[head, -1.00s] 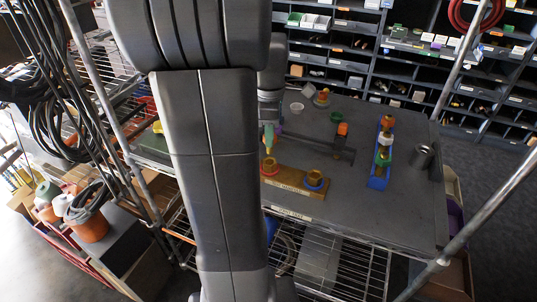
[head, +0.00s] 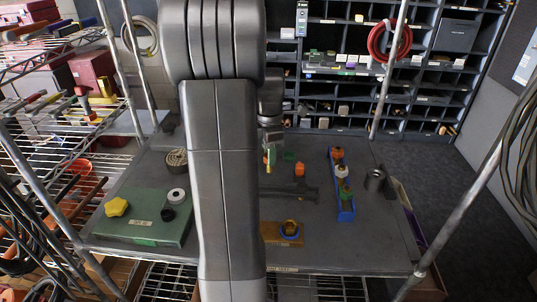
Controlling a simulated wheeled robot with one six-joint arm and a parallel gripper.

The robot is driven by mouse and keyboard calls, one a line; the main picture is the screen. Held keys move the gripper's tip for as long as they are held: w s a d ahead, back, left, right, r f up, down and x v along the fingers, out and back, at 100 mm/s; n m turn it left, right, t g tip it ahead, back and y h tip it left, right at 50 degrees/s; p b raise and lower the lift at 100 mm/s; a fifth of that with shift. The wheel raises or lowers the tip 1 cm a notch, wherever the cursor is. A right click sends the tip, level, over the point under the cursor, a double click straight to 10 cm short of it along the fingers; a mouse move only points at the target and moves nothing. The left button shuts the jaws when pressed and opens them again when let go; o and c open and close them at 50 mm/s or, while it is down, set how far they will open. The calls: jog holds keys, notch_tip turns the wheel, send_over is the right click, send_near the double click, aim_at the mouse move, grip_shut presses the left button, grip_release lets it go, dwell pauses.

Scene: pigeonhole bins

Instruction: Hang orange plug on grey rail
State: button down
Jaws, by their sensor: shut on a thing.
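My gripper (head: 267,154) is small and partly hidden behind my arm, over the middle of the bench. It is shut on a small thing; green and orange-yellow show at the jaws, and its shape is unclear. A dark grey bar (head: 285,190), perhaps the grey rail, lies on the bench just below my gripper in the picture. Another orange plug (head: 338,153) stands at the far end of a blue rail (head: 346,213), with white, green and brown pieces nearer.
A green box (head: 150,230) with a yellow knob (head: 116,207) is at the left. A grey cup (head: 375,179) stands at the right. Metal posts edge the bench; pigeonholes stand behind.

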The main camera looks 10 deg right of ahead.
aim_at(270, 171)
jog(key=shift+d, duration=0.15)
jog(key=shift+f+b, duration=1.85)
jog(key=shift+f, duration=1)
jog(key=shift+f, duration=0.2)
jog(key=shift+f+b, duration=1.45)
jog(key=shift+f, duration=0.9)
jog(key=c, duration=1)
grip_release()
jog(key=shift+r, duration=0.1)
